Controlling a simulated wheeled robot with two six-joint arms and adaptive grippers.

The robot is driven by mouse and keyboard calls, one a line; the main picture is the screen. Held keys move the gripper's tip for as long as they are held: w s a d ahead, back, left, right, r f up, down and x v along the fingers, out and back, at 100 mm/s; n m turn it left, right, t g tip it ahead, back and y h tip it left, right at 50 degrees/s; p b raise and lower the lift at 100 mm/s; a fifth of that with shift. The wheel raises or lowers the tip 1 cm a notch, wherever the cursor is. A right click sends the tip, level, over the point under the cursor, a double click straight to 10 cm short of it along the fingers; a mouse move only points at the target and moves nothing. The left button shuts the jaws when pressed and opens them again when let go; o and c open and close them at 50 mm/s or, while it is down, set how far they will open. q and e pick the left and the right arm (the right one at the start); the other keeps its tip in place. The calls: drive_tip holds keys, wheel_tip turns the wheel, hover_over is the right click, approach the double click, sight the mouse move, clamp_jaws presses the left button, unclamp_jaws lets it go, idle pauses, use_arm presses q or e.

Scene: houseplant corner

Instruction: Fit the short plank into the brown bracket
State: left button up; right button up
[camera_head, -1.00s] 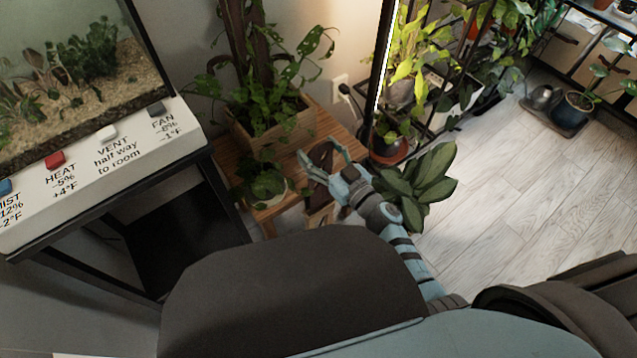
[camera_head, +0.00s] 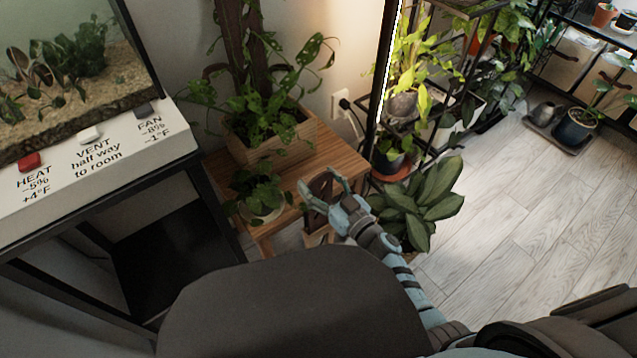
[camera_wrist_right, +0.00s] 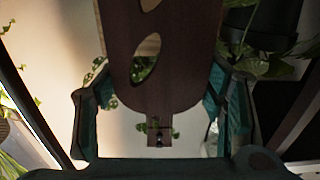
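The short plank (camera_wrist_right: 185,55) is a dark brown board with oval holes and a narrow tab with a small hole at its near end. In the right wrist view it fills the space between the fingers of my right gripper (camera_wrist_right: 160,100), which appear closed on its edges. In the head view my right gripper (camera_head: 322,188) is in front of the slatted wooden table's right end, with the dark plank between its fingers. A tall dark brown board (camera_head: 229,18) rises from the planter behind. I cannot make out the brown bracket for certain. My left gripper is out of view.
The slatted table (camera_head: 340,162) holds a wooden planter (camera_head: 275,150) and a small potted plant (camera_head: 258,192). A terrarium stand (camera_head: 110,150) is at left. A broad-leaved plant (camera_head: 430,195) is close right of my gripper. The floor (camera_head: 510,220) is clear at right.

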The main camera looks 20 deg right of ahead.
drive_tip(key=o, duration=0.4)
drive_tip(key=shift+s+d, duration=0.15)
drive_tip(key=shift+s, duration=0.15)
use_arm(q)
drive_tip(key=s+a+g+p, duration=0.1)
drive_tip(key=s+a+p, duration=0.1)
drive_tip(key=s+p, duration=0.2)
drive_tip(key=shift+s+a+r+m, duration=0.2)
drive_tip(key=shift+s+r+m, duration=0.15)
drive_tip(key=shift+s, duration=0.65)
use_arm(e)
drive_tip(key=v, duration=1.3)
drive_tip(key=shift+s, duration=0.5)
